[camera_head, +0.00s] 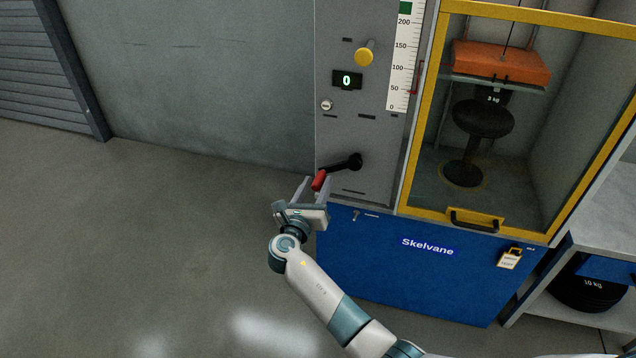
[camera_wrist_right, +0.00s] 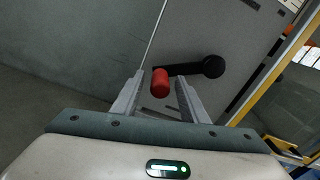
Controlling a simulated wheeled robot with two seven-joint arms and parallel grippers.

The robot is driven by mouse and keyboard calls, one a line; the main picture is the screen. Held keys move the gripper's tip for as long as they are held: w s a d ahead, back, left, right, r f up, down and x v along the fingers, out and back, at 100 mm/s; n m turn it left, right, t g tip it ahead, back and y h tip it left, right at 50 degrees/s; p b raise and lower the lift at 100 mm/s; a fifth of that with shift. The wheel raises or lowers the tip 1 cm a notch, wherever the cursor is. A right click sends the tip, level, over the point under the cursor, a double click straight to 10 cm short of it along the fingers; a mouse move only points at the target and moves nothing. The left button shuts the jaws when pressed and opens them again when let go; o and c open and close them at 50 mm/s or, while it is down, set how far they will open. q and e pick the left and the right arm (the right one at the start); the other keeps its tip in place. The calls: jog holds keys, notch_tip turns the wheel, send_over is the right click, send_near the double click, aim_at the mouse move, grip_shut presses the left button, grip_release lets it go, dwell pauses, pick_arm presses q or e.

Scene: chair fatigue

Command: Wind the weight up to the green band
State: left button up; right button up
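A black crank (camera_head: 345,165) with a red handle (camera_head: 319,180) sticks out of the grey panel. My right gripper (camera_head: 316,186) is at the handle with its fingers apart. In the right wrist view the red handle (camera_wrist_right: 160,82) shows between the fingertips (camera_wrist_right: 158,92), with a small gap on each side. The scale (camera_head: 402,60) runs from 0 past 200, with a green band (camera_head: 405,7) at its top. A red marker (camera_head: 414,78) is beside the scale's lower half. An orange block (camera_head: 500,62) hangs on a cable in the yellow-framed cage. My left gripper is out of view.
A black stool (camera_head: 483,118) stands below the block in the cage. The panel has a yellow knob (camera_head: 364,56) and a display (camera_head: 347,80) reading 0. The floor at left is clear.

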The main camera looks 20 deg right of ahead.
jog(key=shift+w+d, duration=0.4)
jog(key=shift+w, duration=0.2)
grip_shut()
jog(key=shift+r, duration=0.15)
jog(key=shift+w+a+r+m, duration=0.1)
jog(key=shift+a+r+m, duration=0.1)
jog(key=shift+r+m, duration=0.2)
